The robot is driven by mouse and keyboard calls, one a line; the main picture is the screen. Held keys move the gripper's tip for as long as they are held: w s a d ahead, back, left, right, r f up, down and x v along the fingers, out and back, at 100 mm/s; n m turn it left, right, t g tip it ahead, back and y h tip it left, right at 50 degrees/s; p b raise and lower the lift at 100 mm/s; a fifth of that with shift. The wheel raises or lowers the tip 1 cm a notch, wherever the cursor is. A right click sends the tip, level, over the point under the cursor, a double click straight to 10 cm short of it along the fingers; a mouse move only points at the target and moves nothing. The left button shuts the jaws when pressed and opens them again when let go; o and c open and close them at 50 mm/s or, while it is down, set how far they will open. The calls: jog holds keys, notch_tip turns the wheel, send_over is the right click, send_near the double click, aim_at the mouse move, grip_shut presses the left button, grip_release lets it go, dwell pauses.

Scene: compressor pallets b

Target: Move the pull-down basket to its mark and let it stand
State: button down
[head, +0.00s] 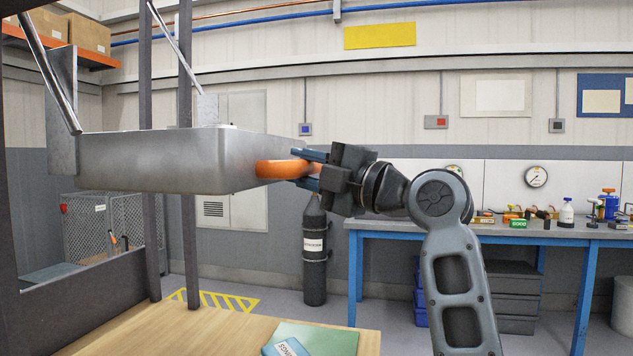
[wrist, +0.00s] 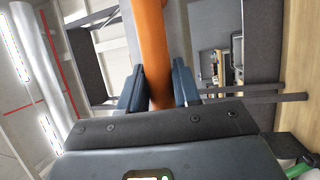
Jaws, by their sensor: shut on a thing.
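The pull-down basket (head: 165,160) is a grey metal tray in the left half of the head view, hanging on slanted metal arms from a dark frame. An orange handle (head: 283,169) sticks out from its right end. My gripper (head: 308,170) reaches in from the right and is shut on this handle. In the wrist view the orange handle (wrist: 153,50) runs between the two blue fingers of my gripper (wrist: 158,88). The basket is up in the air, well above the wooden tabletop. I cannot make out its mark.
A wooden tabletop (head: 190,335) lies below the basket, with a green folder (head: 318,338) and a blue booklet (head: 284,347) at its front. Dark frame posts (head: 187,220) stand at the left. A blue workbench (head: 480,236) with small items stands behind my arm. A dark cylinder (head: 314,255) stands by the wall.

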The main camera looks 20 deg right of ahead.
jog(key=w+a+r+p, duration=0.3)
jog(key=a+r, duration=0.2)
jog(key=r, duration=0.4)
jog(key=w+a+r+p, duration=0.4)
jog(key=a+r, duration=0.1)
jog(key=r, duration=0.5)
jog(key=w+a+r+p, duration=0.3)
jog(key=a+r+p, duration=0.1)
jog(key=r, duration=0.5)
jog(key=shift+w+a+r, duration=0.15)
jog(key=shift+w+a, duration=0.25)
jog(key=shift+a, duration=0.05)
jog(key=shift+r, duration=0.1)
jog(key=c, duration=1)
grip_release()
jog(key=shift+a, duration=0.1)
jog(key=shift+o, duration=0.6)
jog(key=shift+f, duration=0.2)
jog(key=b+v, duration=0.2)
jog(key=v, duration=0.5)
jog(key=shift+s+d, duration=0.2)
jog(key=shift+s, duration=0.1)
